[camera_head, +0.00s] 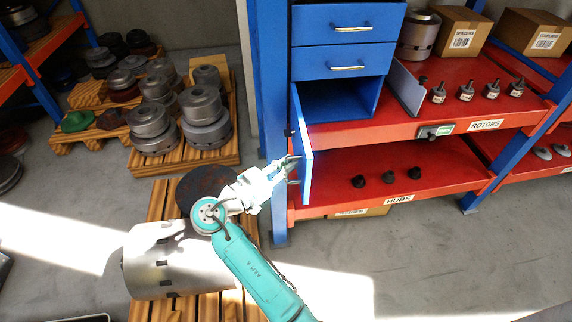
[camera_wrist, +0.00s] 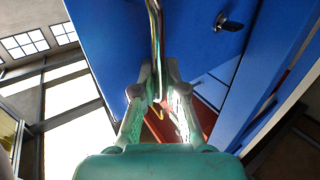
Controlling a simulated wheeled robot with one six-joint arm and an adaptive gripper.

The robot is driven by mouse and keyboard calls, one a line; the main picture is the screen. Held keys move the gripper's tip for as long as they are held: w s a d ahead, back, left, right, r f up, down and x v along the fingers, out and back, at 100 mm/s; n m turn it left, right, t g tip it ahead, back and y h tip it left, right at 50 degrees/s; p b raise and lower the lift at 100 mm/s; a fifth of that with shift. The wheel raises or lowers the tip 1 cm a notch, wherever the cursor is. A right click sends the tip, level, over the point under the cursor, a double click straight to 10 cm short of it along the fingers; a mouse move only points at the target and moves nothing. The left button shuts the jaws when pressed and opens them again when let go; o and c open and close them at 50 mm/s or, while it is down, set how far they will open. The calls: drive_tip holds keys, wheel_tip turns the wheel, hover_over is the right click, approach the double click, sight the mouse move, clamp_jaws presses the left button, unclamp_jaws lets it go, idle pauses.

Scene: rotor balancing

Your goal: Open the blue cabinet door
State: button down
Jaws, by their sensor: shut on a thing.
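The blue cabinet (camera_head: 345,55) stands on the red shelf, with two shut drawers above an open compartment (camera_head: 338,100). Its blue door (camera_head: 304,150) is swung outward and seen nearly edge-on, at the compartment's left side. My gripper (camera_head: 286,168) is at the door's outer face. In the wrist view my gripper (camera_wrist: 158,98) is closed around the metal door handle (camera_wrist: 156,40), with the blue door (camera_wrist: 105,45) behind it. A dark lock knob (camera_wrist: 228,24) shows near the handle. The compartment's inside looks empty, though part of it is in shadow.
Several small dark rotors (camera_head: 464,91) stand on the upper red shelf, right of a grey divider (camera_head: 406,88). Several black hubs (camera_head: 387,177) sit on the lower shelf. A blue upright (camera_head: 270,120) stands close left of the door. Pallets with metal parts (camera_head: 185,110) are at left.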

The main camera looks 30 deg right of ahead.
drive_tip(key=shift+f, duration=0.15)
drive_tip(key=c, duration=1.2)
unclamp_jaws()
drive_tip(key=v, duration=1.2)
